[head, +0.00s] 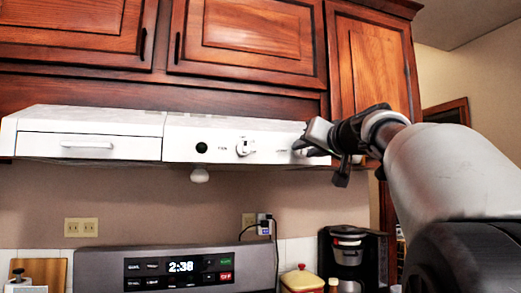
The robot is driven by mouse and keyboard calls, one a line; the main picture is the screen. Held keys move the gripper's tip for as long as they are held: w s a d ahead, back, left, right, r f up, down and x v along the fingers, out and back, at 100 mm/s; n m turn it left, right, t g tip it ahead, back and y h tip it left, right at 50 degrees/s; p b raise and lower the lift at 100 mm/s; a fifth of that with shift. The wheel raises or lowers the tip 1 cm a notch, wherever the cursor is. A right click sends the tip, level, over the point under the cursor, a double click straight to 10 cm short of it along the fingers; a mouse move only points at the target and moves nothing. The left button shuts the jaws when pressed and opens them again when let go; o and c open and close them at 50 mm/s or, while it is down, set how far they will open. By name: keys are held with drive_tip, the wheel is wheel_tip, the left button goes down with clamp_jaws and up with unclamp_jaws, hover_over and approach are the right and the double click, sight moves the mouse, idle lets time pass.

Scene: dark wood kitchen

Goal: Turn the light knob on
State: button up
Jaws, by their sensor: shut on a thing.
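A white range hood (90,125) hangs under the wall cabinets. Its front panel has a round black button or light (201,147) and a white knob (245,147) with small labels beside them, too small to read. My gripper (304,147) is at the right end of this panel, reached in from the right. It is shut on another white knob there, which the fingers mostly hide. I cannot tell how that knob is turned. A white bulb (200,175) under the hood does not clearly look lit.
Wooden cabinets (250,35) are just above the hood. Below are a stove with a clock panel (180,268), a coffee maker (347,260), a yellow container with a red lid (301,280) and wall outlets (81,227). The space before the hood's left and middle is clear.

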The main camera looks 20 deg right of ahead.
drive_tip(key=shift+d+m+p, duration=0.1)
drive_tip(key=shift+m+p, duration=0.85)
drive_tip(key=shift+m, duration=4.05)
drive_tip(key=shift+f, duration=0.1)
drive_tip(key=o, duration=1)
drive_tip(key=shift+o, duration=0.2)
drive_tip(key=shift+s, duration=0.1)
